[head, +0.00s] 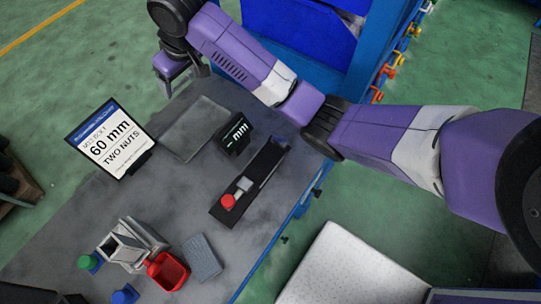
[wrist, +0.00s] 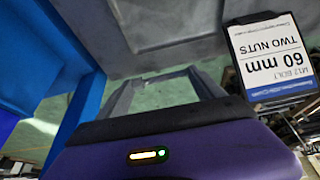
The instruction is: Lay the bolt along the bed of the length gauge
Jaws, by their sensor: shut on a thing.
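The length gauge (head: 262,169) is a long dark channel on the grey bench, with a red knob (head: 228,201) and a pale metal piece at its near end. Its small display (head: 237,135) behind the bed shows dashes and "mm". No bolt can be made out on the bed. My gripper (head: 168,89) is at the upper left, by the bench's far edge, well away from the gauge. In the wrist view its fingers (wrist: 165,80) point away from the camera. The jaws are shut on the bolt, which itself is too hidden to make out.
A sign (head: 110,138) reading M12 bolt, 60 mm, two nuts stands at the left. A metal fixture (head: 130,245), a red bin (head: 167,271) and a grey pad (head: 202,257) stand at the front. A blue structure (head: 290,35) rises behind.

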